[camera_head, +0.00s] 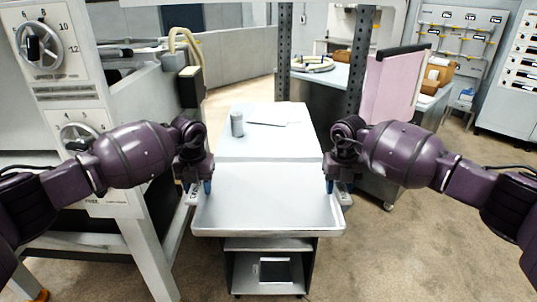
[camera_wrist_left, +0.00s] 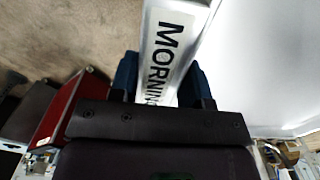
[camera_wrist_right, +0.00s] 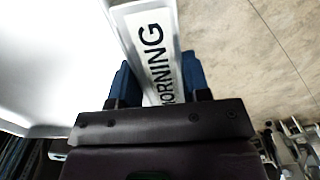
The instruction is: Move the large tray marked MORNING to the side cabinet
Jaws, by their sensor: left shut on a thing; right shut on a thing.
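The large tray (camera_head: 265,210) is silver-grey, shallow and empty, and sits level in front of me in the head view. My left gripper (camera_head: 207,186) is shut on its left rim, and my right gripper (camera_head: 330,186) is shut on its right rim. In the left wrist view, the blue fingertips (camera_wrist_left: 160,85) straddle the rim beside a white MORNING label (camera_wrist_left: 172,45). In the right wrist view, the fingertips (camera_wrist_right: 155,85) straddle the opposite rim, which also bears a MORNING label (camera_wrist_right: 152,45). The fingers partly cover both labels.
Beyond the tray is a pale surface (camera_head: 268,147) with a grey cylinder (camera_head: 237,125) and a paper sheet. Below the tray is an open shelf unit (camera_head: 238,270). A large machine (camera_head: 120,200) stands close on the left; a pink panel (camera_head: 390,98) is at right. Floor is open at lower right.

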